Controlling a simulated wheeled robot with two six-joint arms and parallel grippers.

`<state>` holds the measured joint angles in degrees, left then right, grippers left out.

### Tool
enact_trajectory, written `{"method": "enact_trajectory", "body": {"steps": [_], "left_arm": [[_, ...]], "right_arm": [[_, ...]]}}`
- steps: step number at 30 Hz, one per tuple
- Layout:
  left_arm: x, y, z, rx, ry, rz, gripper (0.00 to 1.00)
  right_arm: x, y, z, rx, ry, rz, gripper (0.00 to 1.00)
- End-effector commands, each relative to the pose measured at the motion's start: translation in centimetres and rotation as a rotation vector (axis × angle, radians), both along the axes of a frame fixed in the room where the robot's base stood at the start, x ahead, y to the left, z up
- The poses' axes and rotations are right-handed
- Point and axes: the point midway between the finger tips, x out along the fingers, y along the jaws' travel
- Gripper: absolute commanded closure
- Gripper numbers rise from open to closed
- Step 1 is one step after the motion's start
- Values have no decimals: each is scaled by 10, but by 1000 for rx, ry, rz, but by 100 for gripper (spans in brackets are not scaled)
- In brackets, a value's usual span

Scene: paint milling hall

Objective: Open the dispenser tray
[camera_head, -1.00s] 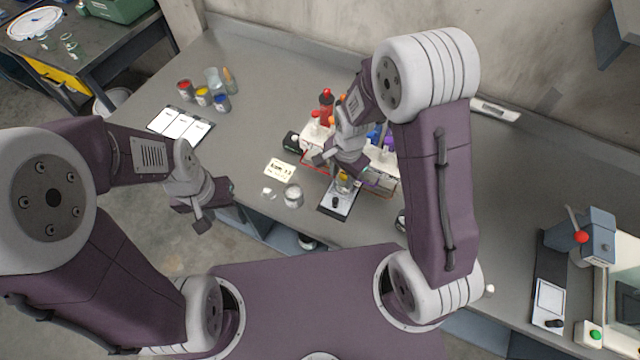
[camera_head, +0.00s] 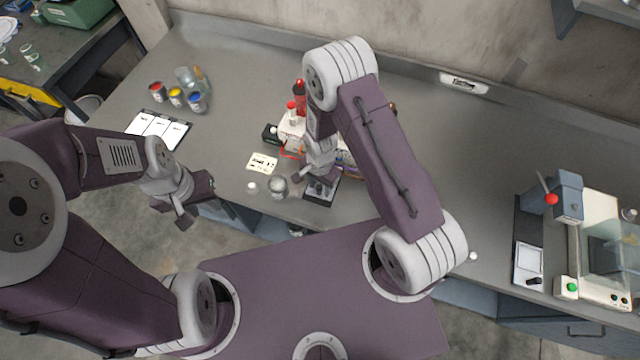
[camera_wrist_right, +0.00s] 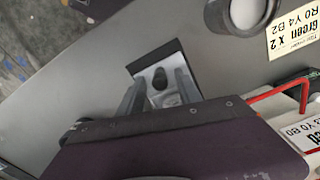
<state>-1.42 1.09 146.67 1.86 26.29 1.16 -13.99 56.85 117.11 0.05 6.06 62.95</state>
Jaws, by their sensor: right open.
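The dispenser tray (camera_head: 321,197) is a small dark tray with a pale plate and a black knob, at the front edge of the bench below the dispenser (camera_head: 291,130). In the right wrist view the tray (camera_wrist_right: 154,63) shows its dark knob (camera_wrist_right: 160,78) between my open fingers. My right gripper (camera_head: 316,180) is over the tray and hides part of it and the dispenser. Contact with the knob cannot be told. My left gripper (camera_head: 190,202) has its fingers apart and is empty, off the bench's front edge at the left.
Paint cans (camera_head: 176,97) and white sheets (camera_head: 157,127) are farther left. A machine with a red-knobbed lever (camera_head: 566,198) stands right. The bench between is clear.

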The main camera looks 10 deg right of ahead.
Motion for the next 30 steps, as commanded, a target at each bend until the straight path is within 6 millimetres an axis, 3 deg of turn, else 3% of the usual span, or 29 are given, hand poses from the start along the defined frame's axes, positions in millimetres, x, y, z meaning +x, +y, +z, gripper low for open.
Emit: {"method": "enact_trajectory", "body": {"steps": [7, 11, 12, 30], "left_arm": [[0, 0, 0, 0, 0, 0, 64], [0, 0, 0, 0, 0, 0, 64], [0, 0, 0, 0, 0, 0, 64], [0, 0, 0, 0, 0, 0, 64]], "right_arm": [[0, 0, -1, 0, 0, 0, 59], [0, 0, -1, 0, 0, 0, 95], [0, 0, -1, 1, -1, 0, 100], [1, 0, -1, 1, -2, 0, 100]]}}
